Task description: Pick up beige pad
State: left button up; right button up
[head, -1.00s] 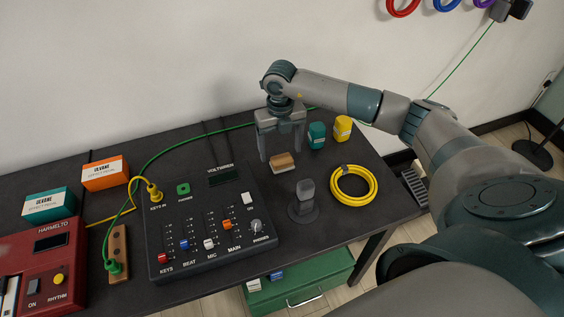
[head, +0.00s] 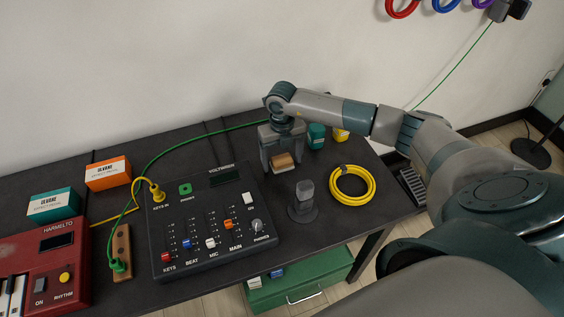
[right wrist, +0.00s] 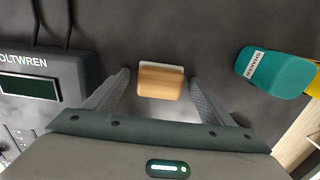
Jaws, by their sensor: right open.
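The beige pad (head: 282,161) is a small block with a tan wood-like top and a pale underside, lying on the dark table. In the right wrist view the pad (right wrist: 160,82) sits between the two fingers, with a gap on each side. My right gripper (head: 282,162) is open and lowered around the pad from above, its fingers reaching down on either side. In the right wrist view the right gripper (right wrist: 160,88) holds nothing. My left gripper is not in view.
A dark mixer (head: 212,225) is to the left. A yellow cable coil (head: 352,185) and a grey stand (head: 303,205) are in front. A green cable (head: 190,138) runs behind.

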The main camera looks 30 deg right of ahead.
aim_at(282, 159)
jog(key=c, duration=1.2)
jog(key=shift+o, duration=0.2)
jog(key=shift+r, duration=0.45)
jog(key=shift+r+b, duration=0.3)
jog(key=shift+r, duration=0.1)
notch_tip(282, 159, up, 7)
jog(key=shift+r+b, duration=0.2)
jog(key=shift+b, duration=0.75)
jog(key=shift+r, duration=0.45)
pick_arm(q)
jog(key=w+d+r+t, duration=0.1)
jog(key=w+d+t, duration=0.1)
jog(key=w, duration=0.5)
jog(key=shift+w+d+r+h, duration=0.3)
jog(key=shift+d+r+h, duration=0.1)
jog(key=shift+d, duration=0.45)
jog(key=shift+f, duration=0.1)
